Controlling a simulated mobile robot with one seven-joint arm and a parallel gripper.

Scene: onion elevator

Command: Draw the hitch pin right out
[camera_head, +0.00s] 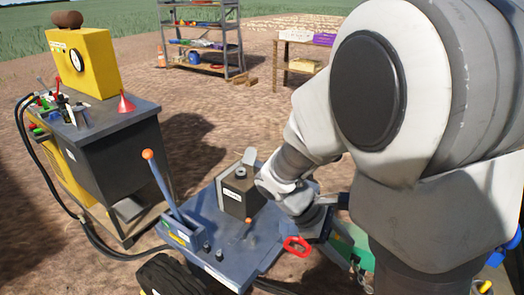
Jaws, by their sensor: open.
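A red loop handle (297,246), which looks like the head of the hitch pin, shows at the right edge of the blue-grey machine deck (222,243). Its shank is hidden, so I cannot tell how deep it sits. My gripper (318,229) is just right of and above the red handle, partly covered by my own wrist. It is open, and nothing shows between its jaws. I cannot tell whether a finger touches the handle.
On the deck stand a lever with an orange knob (148,155) and a dark box with a spout (238,193). A green part (352,245) and a chain (358,270) lie right of the handle. A cabinet (120,145) with a yellow unit stands left. Shelves (202,40) stand behind.

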